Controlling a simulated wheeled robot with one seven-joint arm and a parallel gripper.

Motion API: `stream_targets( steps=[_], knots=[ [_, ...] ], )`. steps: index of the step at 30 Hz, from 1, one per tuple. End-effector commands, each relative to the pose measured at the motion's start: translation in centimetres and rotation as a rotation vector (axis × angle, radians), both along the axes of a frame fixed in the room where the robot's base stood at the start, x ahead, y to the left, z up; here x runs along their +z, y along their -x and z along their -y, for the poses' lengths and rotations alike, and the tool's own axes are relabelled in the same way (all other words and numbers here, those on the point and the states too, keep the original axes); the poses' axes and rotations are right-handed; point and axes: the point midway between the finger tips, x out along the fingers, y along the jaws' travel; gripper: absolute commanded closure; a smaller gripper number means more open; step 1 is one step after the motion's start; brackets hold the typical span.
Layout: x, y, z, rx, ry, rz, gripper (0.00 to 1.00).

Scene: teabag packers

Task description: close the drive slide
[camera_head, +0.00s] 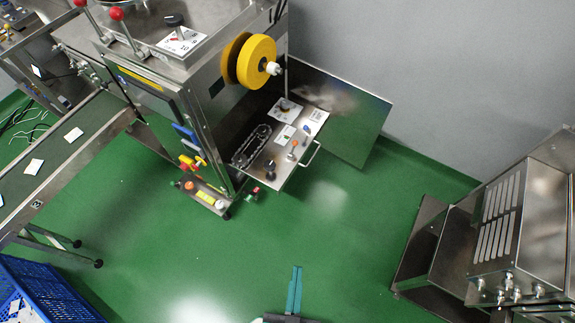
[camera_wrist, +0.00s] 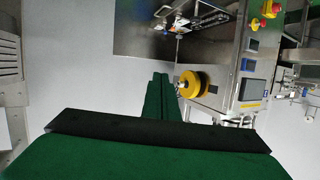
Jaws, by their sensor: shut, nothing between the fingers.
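The drive slide (camera_head: 262,172) is a metal tray sticking out of the side of the steel packing machine (camera_head: 205,95), below the yellow rolls. It stands open and carries a chain, small parts and printed cards. Its bar handle (camera_head: 312,154) is on the outer edge. In the wrist view, which looks turned over, the slide (camera_wrist: 192,20) shows at the top. My gripper (camera_head: 295,290) is at the bottom centre of the head view, well apart from the slide. Its two green fingers are together and hold nothing. They also show in the wrist view (camera_wrist: 160,85).
An open metal door panel (camera_head: 345,110) stands behind the slide. Yellow rolls (camera_head: 256,62) jut out above it. A conveyor (camera_head: 60,150) and a blue crate (camera_head: 45,295) are at left. Another steel machine (camera_head: 510,230) is at right. Green floor between is clear.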

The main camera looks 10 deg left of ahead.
Motion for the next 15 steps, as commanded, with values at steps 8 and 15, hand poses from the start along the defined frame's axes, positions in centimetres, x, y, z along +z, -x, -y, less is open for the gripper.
stream_targets(
  steps=[8, 15],
  knots=[
    [-10.2, -5.5, 1.2, -0.081, -0.182, -0.165, 1.00],
    [-17.3, -11.1, 1.4, -0.129, -0.359, -0.312, 1.00]
  ],
)
